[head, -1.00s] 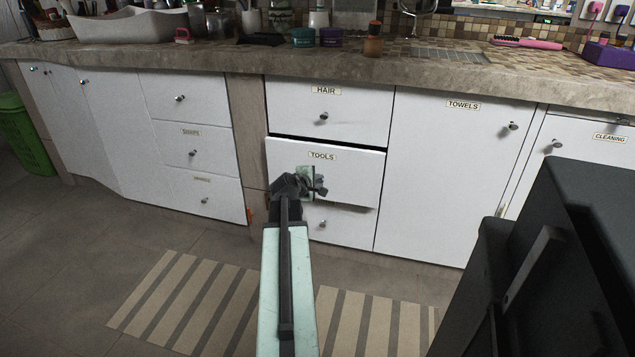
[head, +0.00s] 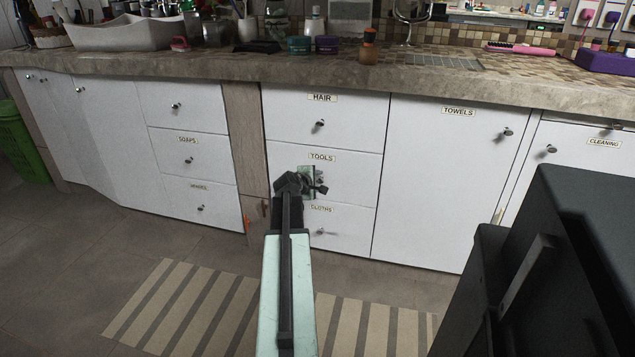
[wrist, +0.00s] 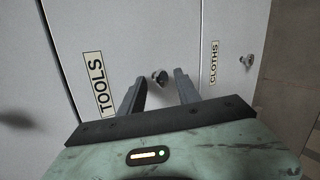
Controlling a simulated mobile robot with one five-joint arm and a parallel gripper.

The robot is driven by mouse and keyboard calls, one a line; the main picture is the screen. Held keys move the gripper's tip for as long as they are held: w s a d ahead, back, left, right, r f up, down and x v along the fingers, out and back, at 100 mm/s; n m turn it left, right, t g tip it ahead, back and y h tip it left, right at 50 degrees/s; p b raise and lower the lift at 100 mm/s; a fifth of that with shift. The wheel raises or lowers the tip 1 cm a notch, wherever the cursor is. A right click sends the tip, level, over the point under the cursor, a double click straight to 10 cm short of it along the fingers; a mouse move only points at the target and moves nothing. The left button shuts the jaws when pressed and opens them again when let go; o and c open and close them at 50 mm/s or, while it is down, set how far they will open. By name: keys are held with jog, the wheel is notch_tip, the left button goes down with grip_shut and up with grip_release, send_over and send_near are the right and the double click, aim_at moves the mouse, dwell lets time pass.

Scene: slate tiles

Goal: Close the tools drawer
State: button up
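The tools drawer (head: 352,178) is the white front labelled TOOLS, below the HAIR drawer and above the CLOTHS drawer. In the head view its front looks flush with its neighbours, with no gap above it. My gripper (head: 316,184) is in front of it and hides its knob there. In the wrist view my gripper (wrist: 159,78) has its two fingers apart, pointing at the drawer front. The drawer's round metal knob (wrist: 160,76) shows between the fingers. I cannot tell whether the fingers touch the front.
The HAIR drawer (head: 350,133) and the CLOTHS drawer (head: 350,233) look shut. The towels cupboard (head: 445,190) is to the right. Bottles and jars stand on the stone counter (head: 200,66) above. A striped rug (head: 190,310) lies on the tiled floor.

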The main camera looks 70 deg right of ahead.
jog(key=p+v, duration=0.3)
jog(key=v, duration=0.4)
jog(key=shift+a+r+p, duration=0.2)
jog(key=shift+a+p, duration=0.1)
jog(key=shift+a, duration=0.05)
